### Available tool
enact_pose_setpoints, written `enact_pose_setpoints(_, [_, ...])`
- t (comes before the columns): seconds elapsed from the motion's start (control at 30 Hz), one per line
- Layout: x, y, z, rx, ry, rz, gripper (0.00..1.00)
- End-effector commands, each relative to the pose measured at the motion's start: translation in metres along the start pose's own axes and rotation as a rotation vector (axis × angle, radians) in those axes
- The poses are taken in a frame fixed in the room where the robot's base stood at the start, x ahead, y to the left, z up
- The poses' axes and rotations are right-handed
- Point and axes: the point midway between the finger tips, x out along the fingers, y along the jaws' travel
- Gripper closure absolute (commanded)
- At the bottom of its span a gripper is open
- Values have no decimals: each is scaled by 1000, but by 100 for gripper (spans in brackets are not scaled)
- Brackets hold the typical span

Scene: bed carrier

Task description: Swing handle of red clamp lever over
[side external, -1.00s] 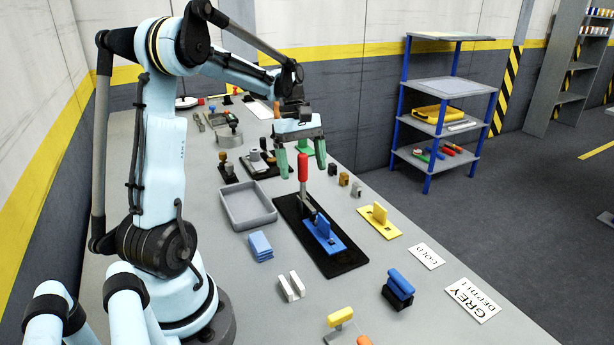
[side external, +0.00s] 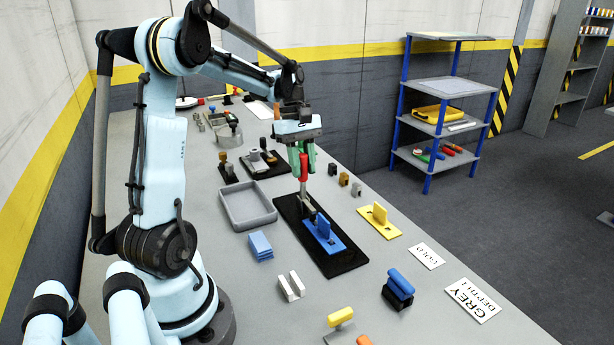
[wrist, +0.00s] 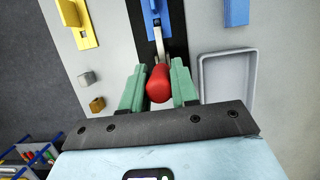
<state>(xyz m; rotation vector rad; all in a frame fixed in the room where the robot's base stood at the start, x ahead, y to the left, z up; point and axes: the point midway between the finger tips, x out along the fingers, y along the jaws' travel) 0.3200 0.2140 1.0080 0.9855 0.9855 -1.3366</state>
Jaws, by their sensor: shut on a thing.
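The red clamp lever's handle (side external: 303,172) stands upright on a grey metal arm above the black base plate (side external: 343,264). My gripper (side external: 303,163) has its green fingers on either side of the handle and is shut on it from above. In the wrist view the red handle (wrist: 159,84) lies between the two fingers of my gripper (wrist: 158,72), and the grey lever arm (wrist: 160,40) runs away from it. The clamp's pivot is partly hidden.
A blue toggle piece (side external: 323,236) stands just in front of the clamp on the same plate. A yellow one (side external: 377,220) stands to the right, a grey tray (side external: 231,220) to the left. Small blocks (side external: 343,179) lie behind at the right.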

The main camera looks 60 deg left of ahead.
Motion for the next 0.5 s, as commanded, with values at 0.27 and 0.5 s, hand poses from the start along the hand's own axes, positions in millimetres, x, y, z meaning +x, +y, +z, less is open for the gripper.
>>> enact_pose_setpoints(0.27, [-2, 0, -9, -1, 2, 1, 100])
enact_pose_setpoints(0.5, [-3, 0, -15, -1, 3, 1, 100])
